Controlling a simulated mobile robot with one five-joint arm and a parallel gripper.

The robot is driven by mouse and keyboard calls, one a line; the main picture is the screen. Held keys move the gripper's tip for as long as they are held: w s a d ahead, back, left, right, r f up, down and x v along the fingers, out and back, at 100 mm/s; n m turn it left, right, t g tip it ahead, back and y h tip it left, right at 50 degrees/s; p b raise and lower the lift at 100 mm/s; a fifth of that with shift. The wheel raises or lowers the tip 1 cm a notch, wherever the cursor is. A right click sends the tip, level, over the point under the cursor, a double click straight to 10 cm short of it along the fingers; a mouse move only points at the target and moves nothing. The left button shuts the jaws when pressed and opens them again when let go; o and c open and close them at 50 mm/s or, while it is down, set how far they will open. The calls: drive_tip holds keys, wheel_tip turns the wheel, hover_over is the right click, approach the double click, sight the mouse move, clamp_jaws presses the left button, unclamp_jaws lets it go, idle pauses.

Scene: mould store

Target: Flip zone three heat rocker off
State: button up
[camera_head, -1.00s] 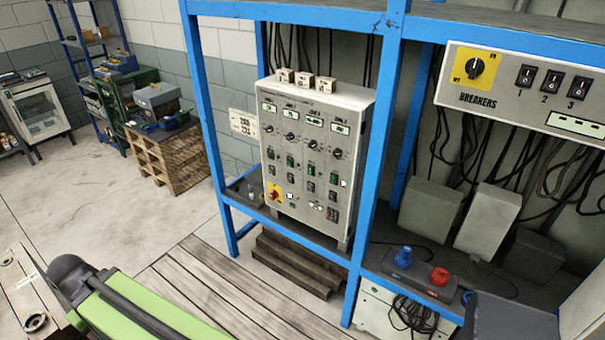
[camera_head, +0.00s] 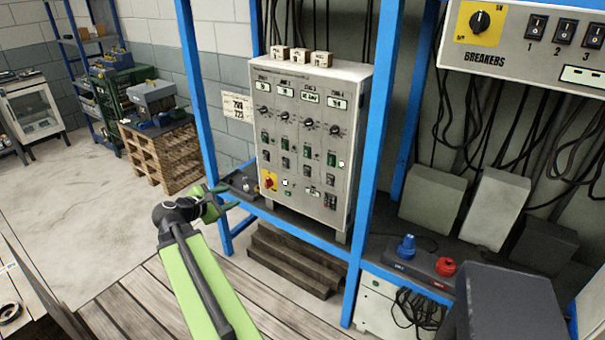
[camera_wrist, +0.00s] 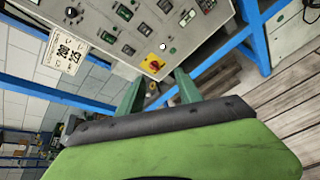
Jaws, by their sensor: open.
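The grey control panel (camera_head: 300,185) stands on the blue-framed rack, with several zone columns of displays, knobs and switches. The third column has a display (camera_head: 310,97), a knob (camera_head: 308,124) and a green-lit rocker (camera_head: 308,153) with another switch (camera_head: 307,174) below. Small labels are unreadable, so I cannot tell which switch is heat or its position. My gripper (camera_head: 226,197) is open and empty, left of and below the panel, apart from it. In the wrist view the panel (camera_wrist: 180,40) lies beyond the open fingers (camera_wrist: 161,88), its red rotary switch on yellow (camera_wrist: 153,61) nearest.
Blue rack posts (camera_head: 368,150) stand either side of the panel. A breaker box (camera_head: 520,38) hangs at upper right. Blue (camera_head: 405,247) and red (camera_head: 446,267) connectors sit on the lower shelf. Wooden steps (camera_head: 295,262) lie below the panel. A pallet stack (camera_head: 165,155) stands left.

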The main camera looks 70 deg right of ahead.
sight(305, 149)
drive_tip(key=s+d+r+n+g+h+b, duration=0.1)
drive_tip(key=s+d+r+n+h, duration=0.15)
drive_tip(key=s+d, duration=0.3)
drive_tip(key=s+d+r+n+g+h+b, duration=0.2)
drive_tip(key=s+d+n, duration=0.2)
drive_tip(key=s+d, duration=0.15)
drive_tip(key=shift+m, duration=0.25)
drive_tip(key=x, duration=1.7)
drive_tip(key=shift+w+d+f, duration=0.25)
drive_tip(key=shift+d, duration=0.05)
drive_tip(key=shift+c, duration=0.4)
clamp_jaws()
